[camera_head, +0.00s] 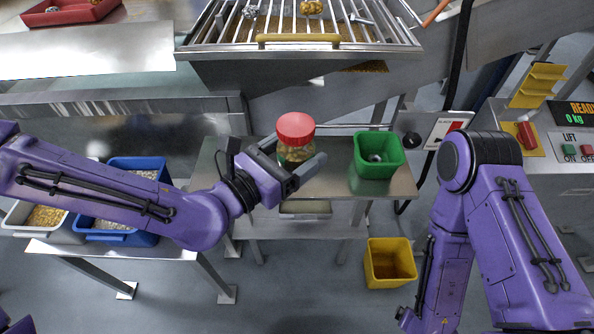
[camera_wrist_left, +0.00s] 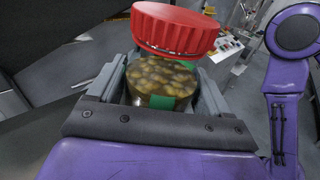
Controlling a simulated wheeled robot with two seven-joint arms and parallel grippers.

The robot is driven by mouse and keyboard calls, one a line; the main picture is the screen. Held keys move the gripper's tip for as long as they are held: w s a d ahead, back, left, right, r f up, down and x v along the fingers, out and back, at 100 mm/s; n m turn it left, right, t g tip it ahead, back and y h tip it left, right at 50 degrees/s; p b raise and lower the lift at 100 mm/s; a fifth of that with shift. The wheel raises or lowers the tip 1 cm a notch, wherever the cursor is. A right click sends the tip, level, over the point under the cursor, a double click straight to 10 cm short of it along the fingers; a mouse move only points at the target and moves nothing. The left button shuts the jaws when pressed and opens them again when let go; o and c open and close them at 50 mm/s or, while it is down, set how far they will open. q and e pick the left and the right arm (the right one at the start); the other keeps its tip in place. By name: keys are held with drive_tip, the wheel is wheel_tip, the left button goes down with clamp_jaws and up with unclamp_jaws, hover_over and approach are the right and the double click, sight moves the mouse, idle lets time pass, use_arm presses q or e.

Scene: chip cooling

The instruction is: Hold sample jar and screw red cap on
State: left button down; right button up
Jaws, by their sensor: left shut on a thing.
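The sample jar (camera_head: 296,154) is clear with yellowish-brown pieces inside and stands upright above the steel table. The red cap (camera_head: 296,128) is on top of its mouth. In the left wrist view the ribbed red cap (camera_wrist_left: 175,30) sits over the jar (camera_wrist_left: 160,78) and looks slightly tilted against it; I cannot tell whether it is threaded on. My left gripper (camera_head: 293,161) is shut on the jar's body below the cap, one finger on each side. My right arm is at the right, but its gripper is out of view.
A green bin (camera_head: 379,143) with a small item inside stands on the steel table (camera_head: 338,180), right of the jar. A yellow bin (camera_head: 378,282) is on the floor. A wire rack (camera_head: 330,28) is behind. Blue trays (camera_head: 137,163) are at the left.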

use_arm(q)
drive_tip(key=shift+w+f+p, duration=0.2)
drive_tip(key=shift+w+p, duration=0.7)
drive_tip(key=shift+p, duration=0.3)
drive_tip(key=w+f, duration=0.3)
drive_tip(key=w+f+p, duration=0.1)
drive_tip(key=w+f, duration=0.2)
drive_tip(key=w, duration=0.1)
drive_tip(key=shift+a+f, duration=0.1)
drive_tip(key=shift+f, duration=0.15)
drive_tip(key=shift+w+a+f, duration=0.1)
drive_tip(key=shift+f, duration=0.05)
use_arm(e)
drive_tip(key=shift+r, duration=0.8)
use_arm(q)
drive_tip(key=shift+w+f, duration=0.15)
drive_tip(key=shift+f, duration=0.1)
wheel_tip(320, 180, down, 3)
drive_tip(key=shift+w+f, duration=0.15)
use_arm(e)
drive_tip(key=shift+r, duration=0.15)
